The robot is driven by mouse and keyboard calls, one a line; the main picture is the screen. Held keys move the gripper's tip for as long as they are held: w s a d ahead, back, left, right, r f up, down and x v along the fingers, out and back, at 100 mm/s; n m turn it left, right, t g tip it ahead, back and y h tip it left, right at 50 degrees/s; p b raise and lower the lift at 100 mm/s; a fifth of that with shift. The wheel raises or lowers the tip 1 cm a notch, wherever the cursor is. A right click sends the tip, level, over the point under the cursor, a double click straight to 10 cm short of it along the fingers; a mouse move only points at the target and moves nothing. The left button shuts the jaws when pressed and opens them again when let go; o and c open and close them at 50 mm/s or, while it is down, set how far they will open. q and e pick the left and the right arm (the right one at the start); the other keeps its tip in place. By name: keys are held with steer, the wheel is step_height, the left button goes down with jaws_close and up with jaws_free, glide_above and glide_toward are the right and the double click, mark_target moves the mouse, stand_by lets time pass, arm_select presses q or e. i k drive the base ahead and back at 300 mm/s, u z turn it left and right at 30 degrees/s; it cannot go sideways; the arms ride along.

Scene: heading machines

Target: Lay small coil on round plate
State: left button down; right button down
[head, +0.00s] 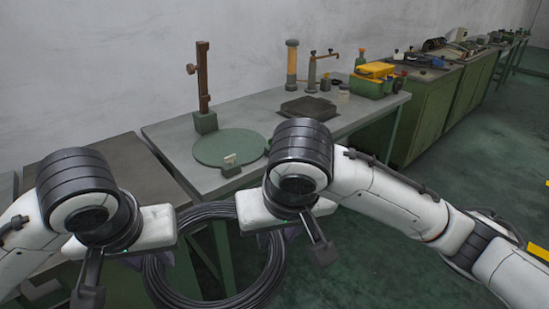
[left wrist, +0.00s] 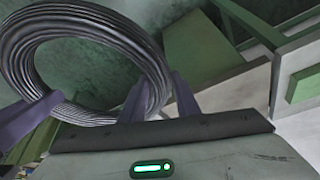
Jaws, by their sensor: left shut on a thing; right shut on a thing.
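A small dark coil (head: 272,270) of wire hangs upright between my two grippers, in front of the table. My left gripper (head: 165,262) is shut on its left side, with the fingers mostly hidden behind the wrist. The left wrist view shows the coil (left wrist: 98,35) between the finger tips of my left gripper (left wrist: 155,100). My right gripper (head: 280,232) is shut on the coil's right upper side, its fingers mostly hidden. The round green plate (head: 222,147) lies flat on the grey table beyond the coil, with a small block at its front edge.
The grey table (head: 175,135) carries a post stand (head: 204,120) behind the plate, a dark tray (head: 308,108) and a yellow-green machine (head: 372,82) to the right. Another bench (head: 110,160) stands at left. Green cabinets run along the wall at right. Open floor lies right of the table.

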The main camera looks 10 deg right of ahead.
mark_target(231, 145)
steer(key=u, duration=0.2)
steer(key=k, duration=0.15)
steer(key=z, duration=1.2)
steer(key=i, duration=2)
steer(key=u, duration=1.2)
steer(key=i, duration=0.6)
steer(key=u, duration=0.65)
